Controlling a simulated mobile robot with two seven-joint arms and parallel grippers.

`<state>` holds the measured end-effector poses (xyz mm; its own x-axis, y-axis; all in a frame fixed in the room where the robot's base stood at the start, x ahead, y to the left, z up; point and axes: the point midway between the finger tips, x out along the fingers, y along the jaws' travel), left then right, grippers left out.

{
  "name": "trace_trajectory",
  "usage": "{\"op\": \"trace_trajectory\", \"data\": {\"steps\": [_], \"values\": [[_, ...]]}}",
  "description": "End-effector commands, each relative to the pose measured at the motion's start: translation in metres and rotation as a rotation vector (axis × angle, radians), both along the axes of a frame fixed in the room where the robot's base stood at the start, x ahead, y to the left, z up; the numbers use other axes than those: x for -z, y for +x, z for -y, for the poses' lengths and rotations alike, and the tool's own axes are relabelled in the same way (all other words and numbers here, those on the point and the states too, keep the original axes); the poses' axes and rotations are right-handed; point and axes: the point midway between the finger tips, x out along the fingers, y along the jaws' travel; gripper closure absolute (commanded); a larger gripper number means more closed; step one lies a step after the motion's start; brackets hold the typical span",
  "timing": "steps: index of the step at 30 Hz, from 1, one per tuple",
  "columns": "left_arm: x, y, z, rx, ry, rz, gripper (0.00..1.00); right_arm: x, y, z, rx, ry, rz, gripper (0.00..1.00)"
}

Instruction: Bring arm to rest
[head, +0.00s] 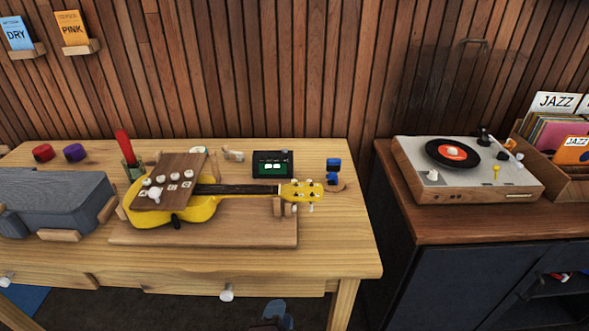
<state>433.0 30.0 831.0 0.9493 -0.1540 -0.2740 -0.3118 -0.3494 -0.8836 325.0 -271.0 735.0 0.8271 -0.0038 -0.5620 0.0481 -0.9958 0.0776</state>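What looks like part of my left gripper (276,315) shows at the bottom edge, in front of the table and below its top. Its fingers cannot be made out clearly, so I cannot tell whether it is open or shut, or whether it holds anything. My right gripper is not in view. A yellow ukulele (200,210) lies on a wooden board on the table, its neck pointing right. A brown wooden panel (180,166) with several pale knobs lies over its body. The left gripper is apart from these.
The wooden table (340,240) also carries a grey case (50,200), a small black device (272,164) and a red-handled tool in a cup (131,160). A record player (465,165) and a record crate (560,180) stand on the right cabinet. The table's front right is clear.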

Motion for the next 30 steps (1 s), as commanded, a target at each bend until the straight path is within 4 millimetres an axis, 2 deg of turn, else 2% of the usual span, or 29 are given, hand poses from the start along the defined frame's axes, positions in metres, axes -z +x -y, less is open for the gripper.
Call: {"op": "trace_trajectory", "data": {"steps": [8, 12, 16, 18, 21, 25, 30], "values": [[0.038, -0.012, -0.072, -0.183, -0.553, -0.218, 0.7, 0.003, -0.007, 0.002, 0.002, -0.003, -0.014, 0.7], [0.054, -0.026, -0.118, -0.306, -0.794, -0.288, 0.7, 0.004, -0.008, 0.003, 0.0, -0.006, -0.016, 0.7], [0.068, -0.048, -0.168, -0.428, -0.956, -0.326, 0.7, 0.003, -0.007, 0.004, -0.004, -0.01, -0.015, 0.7], [0.075, -0.063, -0.195, -0.487, -0.99, -0.336, 0.7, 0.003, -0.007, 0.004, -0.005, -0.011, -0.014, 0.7], [0.083, -0.082, -0.224, -0.55, -0.985, -0.344, 0.7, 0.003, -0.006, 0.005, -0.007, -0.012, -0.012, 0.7], [0.093, -0.103, -0.243, -0.599, -0.953, -0.358, 0.7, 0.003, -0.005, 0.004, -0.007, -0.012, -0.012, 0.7], [0.098, -0.113, -0.244, -0.611, -0.947, -0.373, 0.7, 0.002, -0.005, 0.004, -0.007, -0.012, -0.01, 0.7]]}}
